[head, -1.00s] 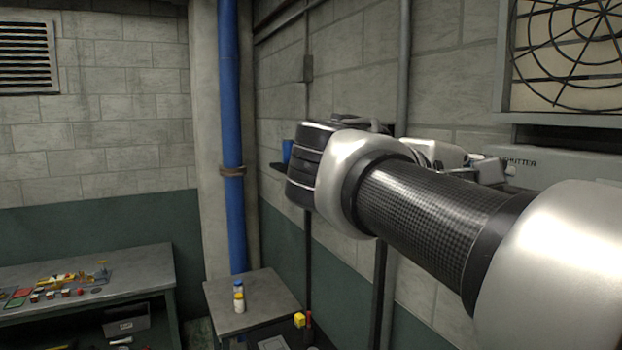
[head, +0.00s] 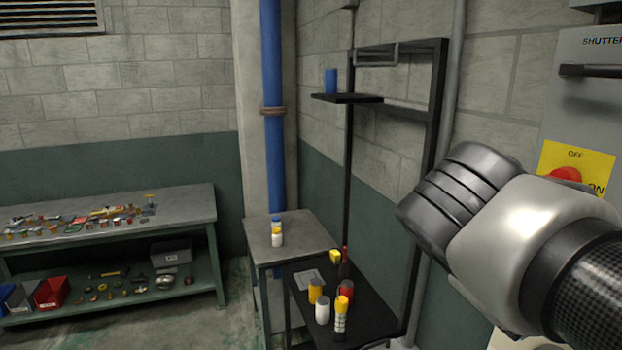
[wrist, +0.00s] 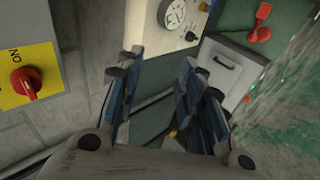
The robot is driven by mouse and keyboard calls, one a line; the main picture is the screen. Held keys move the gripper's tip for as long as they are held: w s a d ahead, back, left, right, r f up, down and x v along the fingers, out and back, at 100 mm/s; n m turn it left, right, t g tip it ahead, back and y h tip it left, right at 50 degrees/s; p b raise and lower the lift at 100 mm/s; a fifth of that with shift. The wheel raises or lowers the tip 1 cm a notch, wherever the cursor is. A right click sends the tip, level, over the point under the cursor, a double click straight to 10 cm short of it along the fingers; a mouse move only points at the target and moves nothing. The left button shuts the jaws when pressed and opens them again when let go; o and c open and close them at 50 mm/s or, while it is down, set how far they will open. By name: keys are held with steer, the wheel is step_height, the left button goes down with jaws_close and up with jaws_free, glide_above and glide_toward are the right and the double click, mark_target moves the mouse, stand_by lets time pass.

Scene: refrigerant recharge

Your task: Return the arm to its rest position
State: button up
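My arm (head: 520,240) reaches in from the right edge of the head view, a silver and black wrist part with a dark checkered link. The fingers are not visible in the head view. In the wrist view my gripper (wrist: 158,62) shows as dark blue-grey fingers on either side of a clear gap. It is open, with nothing seen between the fingers. It hangs in free space, apart from the things behind it.
A red rotary switch (head: 565,175) on a yellow plate is close beside my arm; the switch also shows in the wrist view (wrist: 27,83). A black shelf rack (head: 437,120), a black table (head: 375,318) with several bottles, a small grey table (head: 300,232) and a workbench (head: 185,197) stand farther left.

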steer(key=s+a+f+m+y+b, duration=0.1)
steer(key=s+a+f+y+b, duration=0.1)
steer(key=f, duration=0.8)
steer(key=s+a+f+m+y+b, duration=0.1)
steer(key=s+a+f+y+b, duration=0.2)
steer(key=a+f+b, duration=0.3)
steer(key=s+a+f+m+y+b, duration=0.2)
steer(key=s+a+f+y+b, duration=0.1)
steer(key=f, duration=1.2)
steer(key=shift+s+a+f+b, duration=0.35)
steer(key=shift+s+a+b, duration=0.35)
steer(key=shift+b, duration=0.55)
